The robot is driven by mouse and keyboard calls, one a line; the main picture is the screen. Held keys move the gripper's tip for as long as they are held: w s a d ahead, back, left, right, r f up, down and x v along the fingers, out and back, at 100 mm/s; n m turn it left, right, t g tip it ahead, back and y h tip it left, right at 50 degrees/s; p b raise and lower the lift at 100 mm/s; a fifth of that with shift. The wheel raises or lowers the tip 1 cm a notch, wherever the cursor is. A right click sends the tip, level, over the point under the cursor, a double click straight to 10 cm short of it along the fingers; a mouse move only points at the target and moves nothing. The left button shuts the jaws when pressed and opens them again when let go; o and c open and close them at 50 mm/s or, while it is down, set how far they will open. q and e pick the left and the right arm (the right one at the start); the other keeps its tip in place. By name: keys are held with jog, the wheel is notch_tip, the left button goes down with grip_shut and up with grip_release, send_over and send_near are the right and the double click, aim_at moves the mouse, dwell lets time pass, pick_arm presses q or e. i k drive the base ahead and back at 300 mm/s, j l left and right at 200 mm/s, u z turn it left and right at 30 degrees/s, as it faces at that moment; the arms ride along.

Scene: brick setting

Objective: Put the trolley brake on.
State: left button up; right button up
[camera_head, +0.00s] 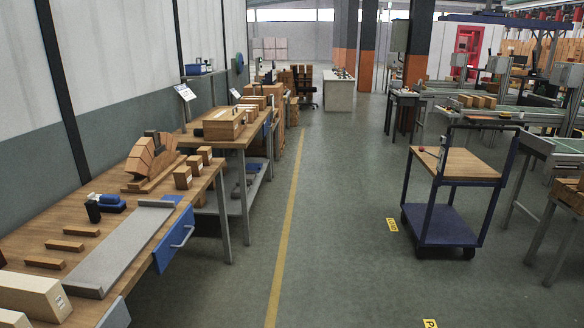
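The trolley (462,165) stands on the floor at the right of the head view. It has a wooden top, a dark blue frame with a tall push handle, and a dark blue lower deck (440,227) on castors. A small lever with a reddish knob (421,149) shows at the left edge of its wooden top; it may be the brake lever, but I cannot tell its position. A castor (468,253) shows under the near right corner. Neither of my grippers is in view.
Workbenches with wooden blocks and a brick arch (152,158) line the left wall. A blue drawer (174,240) sticks out at the near bench. Metal-framed tables (565,150) stand right of the trolley. The grey floor between benches and trolley is clear, with a yellow line (286,215).

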aim_at(421, 148)
jog(key=i, duration=3.95)
jog(key=l+z, duration=0.05)
jog(key=l, duration=0.15)
